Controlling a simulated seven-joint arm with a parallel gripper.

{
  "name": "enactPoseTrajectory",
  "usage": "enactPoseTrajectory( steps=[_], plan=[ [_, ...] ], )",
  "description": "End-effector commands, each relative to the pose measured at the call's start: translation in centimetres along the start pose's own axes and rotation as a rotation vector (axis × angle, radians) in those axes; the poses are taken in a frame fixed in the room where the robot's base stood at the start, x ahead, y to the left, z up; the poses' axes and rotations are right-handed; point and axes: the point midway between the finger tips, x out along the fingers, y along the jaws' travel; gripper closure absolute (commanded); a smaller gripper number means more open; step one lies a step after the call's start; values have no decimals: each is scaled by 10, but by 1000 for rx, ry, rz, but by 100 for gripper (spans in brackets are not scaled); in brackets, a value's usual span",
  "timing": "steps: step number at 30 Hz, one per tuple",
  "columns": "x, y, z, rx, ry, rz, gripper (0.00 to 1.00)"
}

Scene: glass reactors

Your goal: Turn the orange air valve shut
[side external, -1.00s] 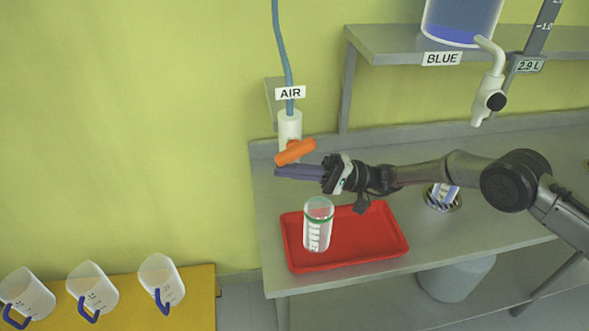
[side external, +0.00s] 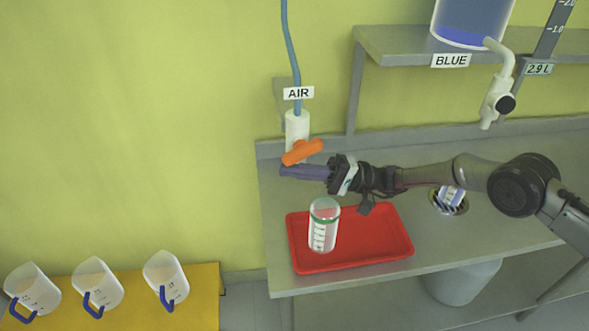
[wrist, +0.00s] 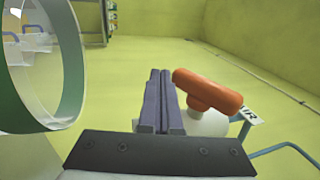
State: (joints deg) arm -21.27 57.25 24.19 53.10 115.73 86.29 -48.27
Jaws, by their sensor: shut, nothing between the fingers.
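The orange air valve handle (side external: 302,152) sits on the white valve body (side external: 297,128) under the AIR label, with its right end tilted up. My gripper (side external: 283,171) is shut and empty, its purple fingers just below the handle in the side view. In the wrist view my shut fingers (wrist: 160,75) lie side by side, and the orange handle (wrist: 210,91) is just to their right. Whether the fingers touch the handle I cannot tell.
A clear bottle with a green ring (side external: 323,226) stands upright in the red tray (side external: 385,250) below my gripper. A drain (side external: 449,200) holding a white-and-blue item lies to the right. Several jugs (side external: 97,286) stand on the yellow table. The BLUE tank's tap (side external: 497,100) hangs at upper right.

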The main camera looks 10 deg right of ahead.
Motion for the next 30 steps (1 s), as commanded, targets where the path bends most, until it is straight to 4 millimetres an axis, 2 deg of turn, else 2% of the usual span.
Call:
enactPoseTrajectory(
  steps=[19, 23, 30],
  plan=[
    [-4, 0, 0, 0, 1, 0, 100],
    [-20, 0, -1, -1, 3, 1, 100],
    [-72, 0, -1, -1, 4, 1, 100]
  ],
)
